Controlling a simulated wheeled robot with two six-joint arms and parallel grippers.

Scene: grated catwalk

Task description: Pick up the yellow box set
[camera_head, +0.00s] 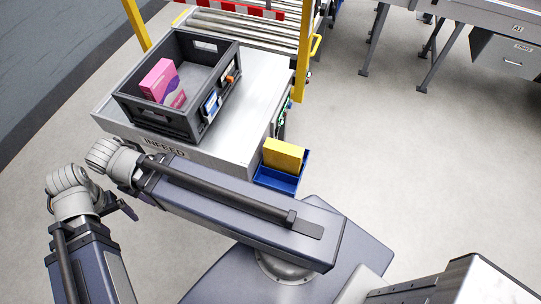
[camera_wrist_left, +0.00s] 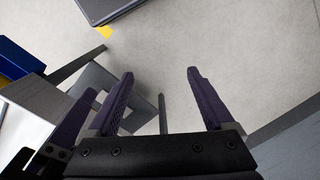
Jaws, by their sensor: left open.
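The yellow box (camera_head: 284,155) stands upright in a small blue bin (camera_head: 272,181) at the right side of the infeed table; the bin's front wall hides its lower part. I cannot tell from here whether it is one box or several. My left gripper shows clearly in the left wrist view (camera_wrist_left: 157,72), with its two dark fingers apart and nothing between them. In the head view my left arm lies across the lower left, its gripper mostly hidden, well left of the yellow box. My right gripper is not in view.
A grey crate (camera_head: 213,113) with a pink box (camera_head: 161,80) and smaller packs sits on the infeed table (camera_head: 262,98). A roller conveyor (camera_head: 245,27) and yellow posts (camera_head: 302,55) stand behind. Open floor (camera_head: 430,160) lies to the right.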

